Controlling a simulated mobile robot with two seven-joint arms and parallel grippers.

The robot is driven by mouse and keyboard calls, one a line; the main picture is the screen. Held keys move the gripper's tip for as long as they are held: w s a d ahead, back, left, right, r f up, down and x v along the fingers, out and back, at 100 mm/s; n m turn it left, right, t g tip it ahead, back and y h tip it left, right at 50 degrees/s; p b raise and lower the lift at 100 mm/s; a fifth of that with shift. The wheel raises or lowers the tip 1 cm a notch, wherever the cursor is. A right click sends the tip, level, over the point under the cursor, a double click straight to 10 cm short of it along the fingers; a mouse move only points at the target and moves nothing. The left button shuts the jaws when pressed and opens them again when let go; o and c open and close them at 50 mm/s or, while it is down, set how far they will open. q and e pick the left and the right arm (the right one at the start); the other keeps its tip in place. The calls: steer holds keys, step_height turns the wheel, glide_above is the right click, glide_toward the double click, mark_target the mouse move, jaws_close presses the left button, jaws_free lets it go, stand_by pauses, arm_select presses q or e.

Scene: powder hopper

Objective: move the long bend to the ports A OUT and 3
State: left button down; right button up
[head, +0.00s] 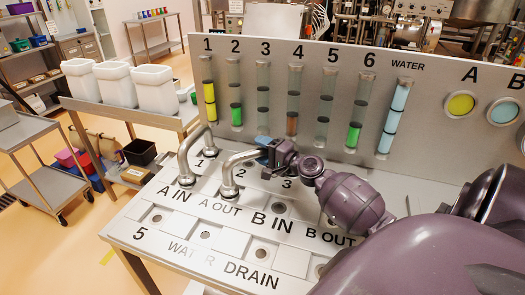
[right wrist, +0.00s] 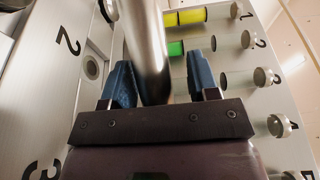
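The long bend (head: 240,158), a silver bent tube, has its near foot at A OUT (head: 229,190). Its other end is hidden behind my right gripper. My right gripper (head: 268,152) is at the far part of this bend. In the right wrist view the tube (right wrist: 148,50) runs between the two blue fingers (right wrist: 160,82), with a visible gap at the right finger, so the gripper looks open around it. Port 2 shows as an empty hole (right wrist: 92,68) in that view. Port 3's label (head: 288,184) shows just below the gripper; its hole is hidden. My left gripper is not in view.
A shorter silver bend (head: 184,158) stands close by on the left, between A IN and 1. The upright panel (head: 400,140) with several tubes rises behind. Lower ports on the deck (head: 190,250) are open. White bins (head: 150,88) stand on a table at left.

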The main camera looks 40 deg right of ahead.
steer(key=shift+o, duration=0.4)
steer(key=shift+f, duration=0.15)
steer(key=shift+s, duration=0.1)
steer(key=shift+s, duration=0.2)
steer(key=s+d+b, duration=0.2)
steer(key=s, duration=0.8)
stand_by(0.3)
